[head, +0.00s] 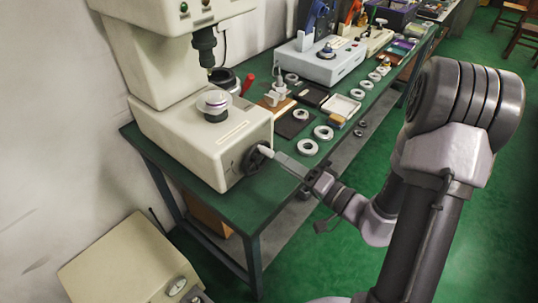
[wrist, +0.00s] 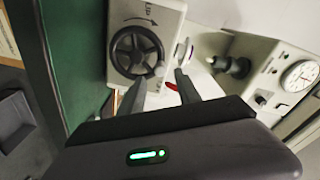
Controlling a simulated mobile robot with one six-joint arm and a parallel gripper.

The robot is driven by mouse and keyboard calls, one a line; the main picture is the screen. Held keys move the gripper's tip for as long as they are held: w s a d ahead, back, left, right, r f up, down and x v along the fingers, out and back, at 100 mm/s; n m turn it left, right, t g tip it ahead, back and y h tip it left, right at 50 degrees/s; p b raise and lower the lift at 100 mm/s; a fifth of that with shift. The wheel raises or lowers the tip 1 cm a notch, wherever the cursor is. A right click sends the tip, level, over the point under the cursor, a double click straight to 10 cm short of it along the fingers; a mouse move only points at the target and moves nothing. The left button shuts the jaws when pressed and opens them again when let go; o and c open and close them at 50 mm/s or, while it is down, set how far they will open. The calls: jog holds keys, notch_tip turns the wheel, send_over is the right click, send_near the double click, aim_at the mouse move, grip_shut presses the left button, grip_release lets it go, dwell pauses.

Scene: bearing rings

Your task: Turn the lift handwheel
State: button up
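The lift handwheel (head: 254,160) is a black spoked wheel on the front of the cream hardness tester's base (head: 205,140). In the wrist view the handwheel (wrist: 137,53) faces me, with a curved arrow and "UP" marked beside it. A pale crank handle (head: 265,151) sticks out from its rim. My gripper (head: 287,162) reaches in from the right, close to the handle. In the wrist view my gripper (wrist: 160,77) has its two dark fingers apart, with the handle area between their tips. I cannot tell whether they touch it.
The green bench (head: 240,210) holds several metal rings (head: 307,147), dark trays and a grey instrument (head: 325,62) to the right of the tester. A cream box with a gauge (head: 130,265) stands at lower left. Floor in front of the bench is open.

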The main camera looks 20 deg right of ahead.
aim_at(273, 155)
jog(key=x, duration=0.6)
jog(key=shift+a, duration=0.1)
jog(key=shift+c, duration=0.2)
grip_shut()
